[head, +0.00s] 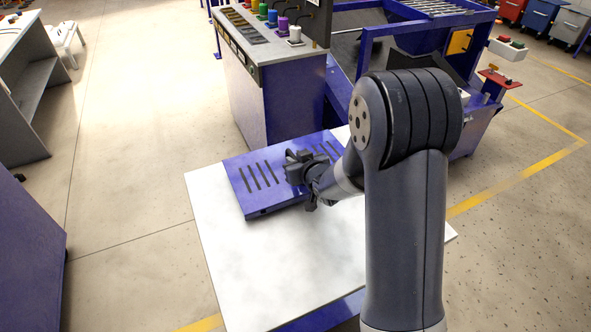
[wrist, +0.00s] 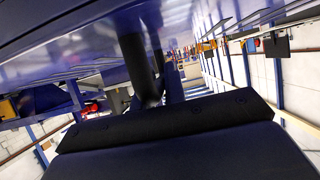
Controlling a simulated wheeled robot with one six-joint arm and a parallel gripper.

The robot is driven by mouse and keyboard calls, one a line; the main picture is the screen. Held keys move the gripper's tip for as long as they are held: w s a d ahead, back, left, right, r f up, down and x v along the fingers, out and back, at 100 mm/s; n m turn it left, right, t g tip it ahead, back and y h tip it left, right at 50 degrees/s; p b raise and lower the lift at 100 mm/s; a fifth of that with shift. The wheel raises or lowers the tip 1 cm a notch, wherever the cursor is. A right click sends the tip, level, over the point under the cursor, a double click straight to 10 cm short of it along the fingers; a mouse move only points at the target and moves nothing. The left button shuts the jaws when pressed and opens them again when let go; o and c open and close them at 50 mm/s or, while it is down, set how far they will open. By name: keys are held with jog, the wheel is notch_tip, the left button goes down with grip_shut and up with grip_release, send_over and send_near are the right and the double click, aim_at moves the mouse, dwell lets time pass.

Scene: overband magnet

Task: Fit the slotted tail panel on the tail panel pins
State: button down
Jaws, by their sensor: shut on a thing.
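The slotted tail panel (head: 262,198) is a flat blue plate with two groups of dark slots, at the white table in the head view. My gripper (head: 303,166) is at the panel's middle, between the slot groups, and is shut on it. The arm hides part of the panel's right side. In the wrist view the blue panel (wrist: 60,38) fills the upper left, with a dark finger of my gripper (wrist: 147,70) against it. I cannot tell whether the panel rests on the table or is just above it. I cannot make out the tail panel pins.
The white table (head: 265,270) is bare in front of the panel. Behind it stands a blue cabinet (head: 270,105) with coloured knobs on top. A blue machine frame (head: 410,35) is at the back right. A grey bench (head: 30,85) is far left, with open floor between.

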jog(key=shift+r+p, duration=1.45)
jog(key=shift+r, duration=0.75)
jog(key=shift+d, duration=0.1)
